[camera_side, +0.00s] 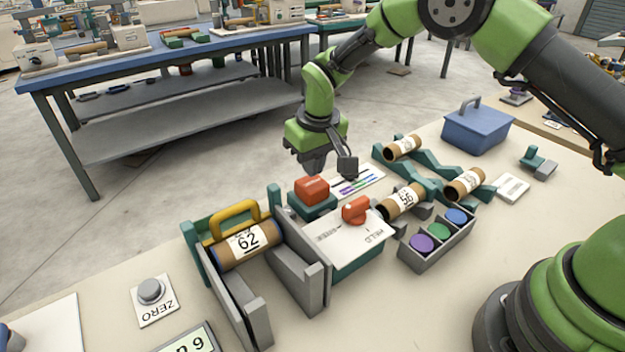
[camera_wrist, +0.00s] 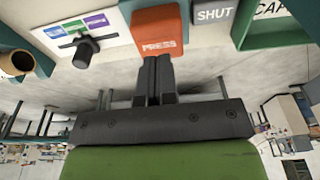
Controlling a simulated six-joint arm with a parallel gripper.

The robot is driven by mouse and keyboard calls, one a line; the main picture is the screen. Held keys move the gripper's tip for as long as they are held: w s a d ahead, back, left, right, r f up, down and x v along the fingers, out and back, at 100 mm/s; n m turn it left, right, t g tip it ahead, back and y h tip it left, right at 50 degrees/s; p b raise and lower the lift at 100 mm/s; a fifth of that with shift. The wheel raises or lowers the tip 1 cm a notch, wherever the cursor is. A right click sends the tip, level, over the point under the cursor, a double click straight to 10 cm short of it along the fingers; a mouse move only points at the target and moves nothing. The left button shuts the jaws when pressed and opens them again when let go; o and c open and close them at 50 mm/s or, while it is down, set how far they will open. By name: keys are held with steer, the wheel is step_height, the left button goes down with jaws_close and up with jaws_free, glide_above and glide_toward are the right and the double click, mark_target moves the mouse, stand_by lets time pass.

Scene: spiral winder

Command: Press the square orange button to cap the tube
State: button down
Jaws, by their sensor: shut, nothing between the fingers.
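The square orange button (camera_side: 311,189) sits on a teal base behind the winder in the side view. In the wrist view the same button (camera_wrist: 158,32) reads "PRESS". My gripper (camera_side: 312,167) is shut and empty, just above and behind the button in the side view. In the wrist view its closed fingertips (camera_wrist: 157,62) lie close below the button's edge; I cannot tell whether they touch it. A cardboard tube labelled 62 (camera_side: 246,245) lies in the grey and teal cradle, under a yellow handle (camera_side: 231,219).
A red-orange knob (camera_side: 355,210) stands on a white panel marked HELD. A card with coloured bars and a dark lever (camera_side: 350,175) is beside the button. More tubes (camera_side: 404,200) rest on teal racks to the right. A tray of coloured caps (camera_side: 437,240) stands in front.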

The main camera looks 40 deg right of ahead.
mark_target(312, 182)
steer(key=shift+f, duration=0.25)
steer(key=shift+f, duration=1.9)
steer(key=shift+r, duration=4.1)
